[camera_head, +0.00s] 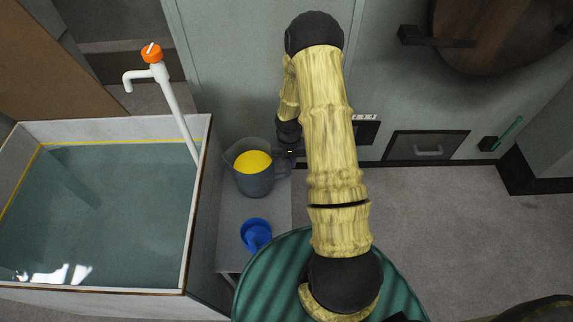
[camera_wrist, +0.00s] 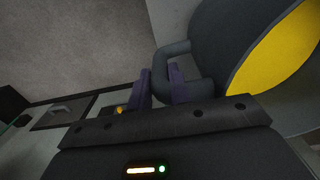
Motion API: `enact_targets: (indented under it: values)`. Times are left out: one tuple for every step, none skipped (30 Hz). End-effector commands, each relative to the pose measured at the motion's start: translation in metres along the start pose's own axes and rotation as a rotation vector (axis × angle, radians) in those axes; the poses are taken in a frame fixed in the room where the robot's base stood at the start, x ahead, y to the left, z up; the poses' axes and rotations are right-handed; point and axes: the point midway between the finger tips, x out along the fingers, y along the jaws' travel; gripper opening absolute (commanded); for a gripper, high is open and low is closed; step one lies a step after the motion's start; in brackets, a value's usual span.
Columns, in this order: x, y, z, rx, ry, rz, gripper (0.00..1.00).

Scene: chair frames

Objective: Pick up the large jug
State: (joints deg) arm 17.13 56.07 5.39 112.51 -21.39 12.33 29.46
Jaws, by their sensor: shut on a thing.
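The large jug (camera_head: 254,181) is dark grey and shows yellow inside. In the head view it stands upright over the grey side table, beside the tank. Its handle is on the right side, toward my gripper (camera_head: 289,160). In the wrist view the jug (camera_wrist: 218,32) fills the upper right, and its loop handle (camera_wrist: 172,57) reaches between the purple fingers of my gripper (camera_wrist: 160,87). The fingers are shut on the handle. I cannot tell whether the jug's base touches the table.
A blue jug-like container (camera_head: 256,233) sits on the side table (camera_head: 232,212) in front of the large jug. A water-filled tank (camera_head: 110,215) with a white, orange-topped pump (camera_head: 172,95) stands close on the left. A cabinet wall is behind. Open floor (camera_head: 440,220) lies at right.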

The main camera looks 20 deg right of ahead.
Motion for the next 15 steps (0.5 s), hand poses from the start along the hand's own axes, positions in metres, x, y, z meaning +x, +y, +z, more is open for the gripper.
enact_targets:
  values:
    - [-0.013, -0.001, -0.002, 0.002, 0.006, -0.002, 0.0]
    - [-0.02, 0.0, -0.002, 0.002, 0.006, -0.002, 0.0]
    - [-0.028, 0.0, -0.002, 0.002, 0.007, -0.002, 0.0]
    - [-0.035, 0.0, -0.002, 0.001, 0.008, -0.002, 0.0]
    - [-0.042, 0.0, -0.002, 0.002, 0.007, -0.002, 0.0]
    - [-0.052, 0.0, -0.002, 0.003, 0.008, -0.003, 0.0]
    - [-0.059, 0.0, -0.002, 0.003, 0.007, -0.003, 0.0]
    - [-0.067, 0.0, -0.002, 0.002, 0.008, -0.002, 0.0]
    - [-0.076, 0.0, -0.002, 0.002, 0.008, -0.002, 0.0]
    - [-0.084, 0.0, -0.002, 0.003, 0.008, -0.002, 0.0]
    - [-0.091, 0.0, -0.002, 0.003, 0.008, -0.002, 0.0]
    - [-0.1, 0.0, -0.002, 0.001, 0.008, -0.002, 0.0]
    - [-0.107, 0.0, -0.002, 0.001, 0.008, -0.002, 0.0]
    - [-0.113, 0.0, -0.002, 0.002, 0.008, -0.002, 0.0]
    - [-0.12, -0.001, -0.002, 0.003, 0.007, -0.002, 0.0]
